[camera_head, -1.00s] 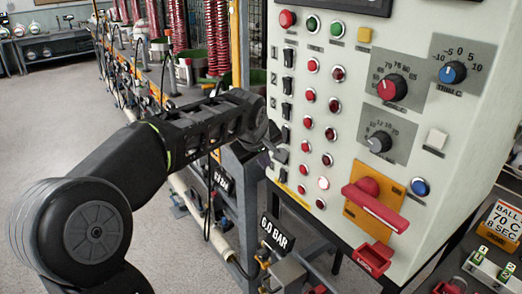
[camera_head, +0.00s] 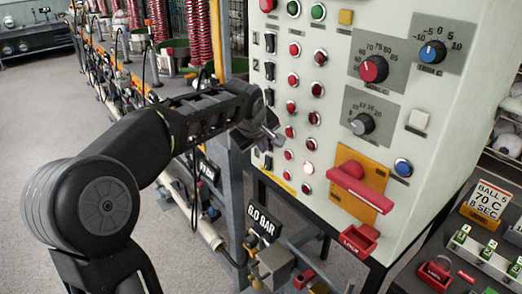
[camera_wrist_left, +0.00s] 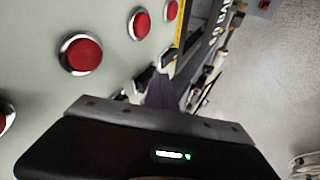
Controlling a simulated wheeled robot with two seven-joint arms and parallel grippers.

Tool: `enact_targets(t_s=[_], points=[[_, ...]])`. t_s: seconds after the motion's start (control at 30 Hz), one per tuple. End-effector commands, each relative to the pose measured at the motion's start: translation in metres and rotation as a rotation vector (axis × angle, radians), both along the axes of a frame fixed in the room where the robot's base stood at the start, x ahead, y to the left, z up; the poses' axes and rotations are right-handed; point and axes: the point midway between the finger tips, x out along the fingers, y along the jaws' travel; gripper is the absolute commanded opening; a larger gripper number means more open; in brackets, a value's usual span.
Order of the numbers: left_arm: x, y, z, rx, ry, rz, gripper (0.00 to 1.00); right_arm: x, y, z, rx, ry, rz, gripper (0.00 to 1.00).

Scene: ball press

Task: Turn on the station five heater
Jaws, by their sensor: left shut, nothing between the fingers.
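The pale control panel (camera_head: 385,140) carries a column of black rocker switches, with a top one (camera_head: 270,42) beside the label 1 and a low one (camera_head: 268,162) still visible. Two columns of red lamps run beside them; a low right-column lamp (camera_head: 309,168) glows bright. My left gripper (camera_head: 276,138) is shut and empty, with its tips at the lower switch column and hiding part of it. In the left wrist view, the shut fingers (camera_wrist_left: 162,94) are close to black switches (camera_wrist_left: 145,76), beside a red lamp (camera_wrist_left: 80,53). I cannot tell whether they touch. My right gripper is out of view.
Hoses and a pressure sign (camera_head: 264,222) lie below. Open floor (camera_head: 60,130) is at the left.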

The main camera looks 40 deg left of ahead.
Motion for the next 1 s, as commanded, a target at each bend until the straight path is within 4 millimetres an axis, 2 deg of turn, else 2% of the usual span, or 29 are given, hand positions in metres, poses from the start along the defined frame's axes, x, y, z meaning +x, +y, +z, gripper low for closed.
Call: enact_targets(t_s=[0.6, 1.0], points=[[0.001, -0.001, 0.019, 0.001, -0.001, -0.002, 0.00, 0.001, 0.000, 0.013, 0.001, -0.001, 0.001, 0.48], [0.001, -0.001, 0.019, 0.000, -0.002, -0.003, 0.00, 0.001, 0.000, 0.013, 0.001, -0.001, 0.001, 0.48]])
